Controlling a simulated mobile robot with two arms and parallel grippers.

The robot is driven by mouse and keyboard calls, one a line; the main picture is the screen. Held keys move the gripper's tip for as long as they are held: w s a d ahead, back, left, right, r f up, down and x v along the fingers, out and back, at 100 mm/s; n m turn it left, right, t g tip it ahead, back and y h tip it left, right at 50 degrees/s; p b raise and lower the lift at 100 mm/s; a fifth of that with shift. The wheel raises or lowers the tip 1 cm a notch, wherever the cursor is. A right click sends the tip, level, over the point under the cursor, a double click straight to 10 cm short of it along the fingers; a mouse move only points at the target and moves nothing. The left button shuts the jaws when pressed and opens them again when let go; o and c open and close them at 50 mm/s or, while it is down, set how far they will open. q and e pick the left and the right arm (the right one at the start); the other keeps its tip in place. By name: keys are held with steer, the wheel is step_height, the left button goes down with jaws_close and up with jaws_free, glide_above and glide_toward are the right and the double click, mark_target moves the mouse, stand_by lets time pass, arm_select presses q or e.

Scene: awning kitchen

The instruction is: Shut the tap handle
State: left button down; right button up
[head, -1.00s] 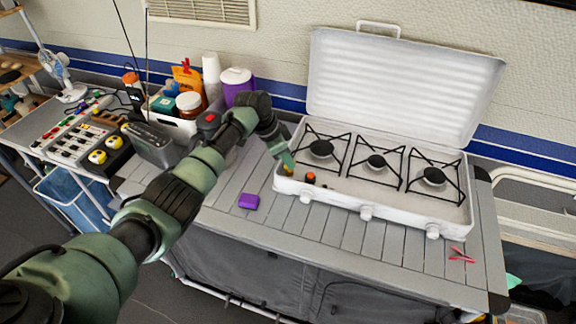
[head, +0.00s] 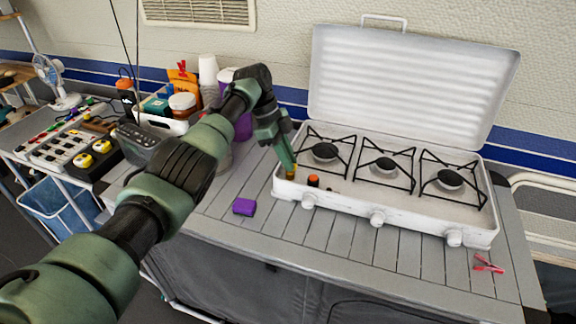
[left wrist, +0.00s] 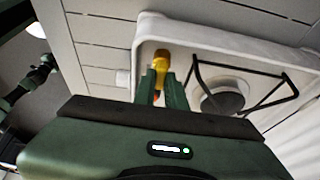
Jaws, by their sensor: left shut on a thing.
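A small yellow piece (left wrist: 161,57), which looks like the tap handle, sits at the left end of the white gas stove (head: 345,207). In the head view its yellow tip (head: 291,175) shows just below my left gripper (head: 290,166). My left gripper also shows in the left wrist view (left wrist: 160,82), with its green fingers shut on the yellow piece. The fingers hide its lower part, so I cannot tell how far the handle is turned. My right gripper is not in view.
A small dark piece with an orange top (head: 313,181) stands just right of the gripper. The stove lid (head: 412,85) stands open. A purple block (head: 244,207) and a red clip (head: 487,264) lie on the grey slatted table (head: 340,238).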

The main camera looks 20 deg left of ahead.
arm_select(q)
steer(key=shift+f, duration=0.1)
stand_by(0.3)
steer(key=c, duration=1.5)
jaws_free()
steer(key=shift+o, duration=0.2)
steer(key=shift+a+r, duration=0.2)
steer(key=shift+r, duration=0.3)
steer(key=b+v, duration=0.1)
steer(key=v, duration=0.5)
steer(key=shift+r, duration=0.35)
steer(key=shift+a, duration=0.15)
